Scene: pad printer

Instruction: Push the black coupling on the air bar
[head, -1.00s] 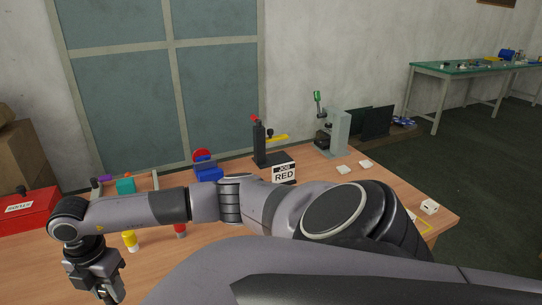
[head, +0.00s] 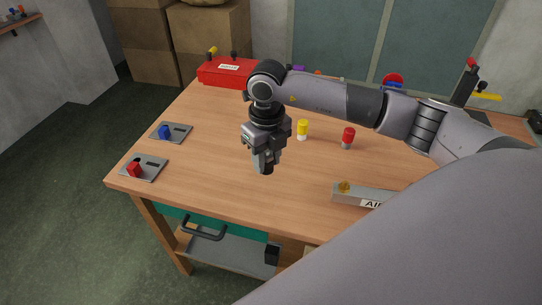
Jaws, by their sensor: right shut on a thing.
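My right gripper (head: 264,162) hangs pointing down over the middle of the table, its fingers shut on a small dark piece. This looks like the black coupling (head: 267,169); only its lower end shows below the fingers. The air bar (head: 350,196) is a grey block with a white label reading "AI…" at the front right of the table. A brass-coloured fitting (head: 344,187) is at its left end. My right arm hides the bar's right part. The gripper is left of the bar and apart from it. My left gripper is out of view.
A yellow-capped bottle (head: 303,129) and a red bottle (head: 348,138) stand behind the bar. Grey plates with a blue knob (head: 165,132) and a red knob (head: 134,170) lie at left. A red box (head: 226,72) is at the back. The left middle tabletop is clear.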

